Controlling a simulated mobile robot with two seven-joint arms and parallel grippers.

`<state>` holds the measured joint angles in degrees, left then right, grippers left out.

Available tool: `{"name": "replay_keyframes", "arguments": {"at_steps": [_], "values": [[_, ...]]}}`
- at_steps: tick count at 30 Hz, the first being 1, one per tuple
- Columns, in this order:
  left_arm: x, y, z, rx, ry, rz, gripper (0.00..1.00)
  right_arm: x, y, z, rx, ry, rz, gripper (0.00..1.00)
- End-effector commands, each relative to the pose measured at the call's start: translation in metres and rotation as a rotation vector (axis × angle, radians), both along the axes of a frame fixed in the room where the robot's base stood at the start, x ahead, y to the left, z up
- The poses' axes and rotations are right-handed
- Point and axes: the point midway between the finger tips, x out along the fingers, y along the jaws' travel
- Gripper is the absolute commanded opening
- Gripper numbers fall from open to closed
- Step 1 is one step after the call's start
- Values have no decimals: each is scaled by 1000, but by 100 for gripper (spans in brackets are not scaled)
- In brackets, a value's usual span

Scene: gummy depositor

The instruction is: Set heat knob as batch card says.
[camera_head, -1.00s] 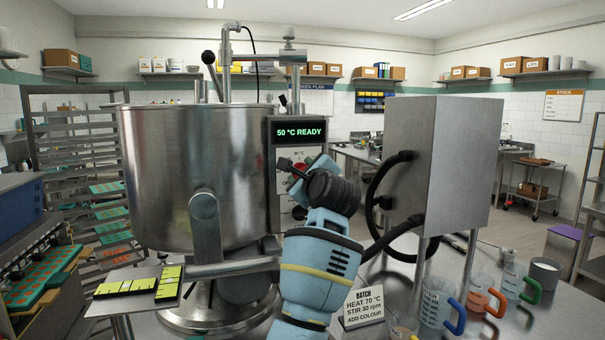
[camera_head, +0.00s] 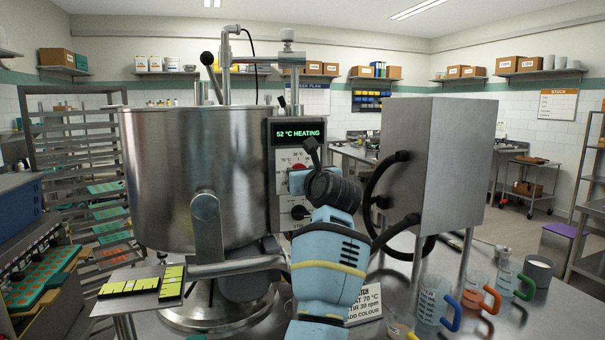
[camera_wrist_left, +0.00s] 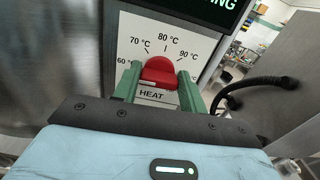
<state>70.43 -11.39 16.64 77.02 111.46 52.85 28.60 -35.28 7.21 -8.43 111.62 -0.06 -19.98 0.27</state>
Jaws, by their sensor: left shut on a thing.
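The red heat knob (camera_wrist_left: 158,71) is on the white panel (camera_wrist_left: 128,40) below the display, with 60, 70, 80 and 90 °C marks around it. It also shows in the head view (camera_head: 299,167). My left gripper (camera_wrist_left: 159,84) is shut on the knob, with one green finger on each side. I cannot tell exactly which mark the knob points to. The display (camera_head: 299,133) reads "52 °C HEATING". My right gripper is not in view.
The steel kettle (camera_head: 160,180) stands left of the panel. A steel cabinet (camera_head: 455,170) with black hoses (camera_head: 372,195) stands close on the right. Measuring jugs (camera_head: 432,300) with coloured handles stand at the front right. A second, dark knob (camera_head: 299,212) is lower on the panel.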

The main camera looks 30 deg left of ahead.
Motion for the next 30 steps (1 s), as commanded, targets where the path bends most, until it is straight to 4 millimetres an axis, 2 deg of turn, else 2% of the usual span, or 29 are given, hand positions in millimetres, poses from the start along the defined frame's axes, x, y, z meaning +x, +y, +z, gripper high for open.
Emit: {"name": "replay_keyframes", "arguments": {"at_steps": [18, 30], "values": [[3, -3, -2, 366, 430, -1, 19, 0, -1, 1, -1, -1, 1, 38], [4, -3, -2, 505, 593, -1, 19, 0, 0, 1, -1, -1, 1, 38]]}}
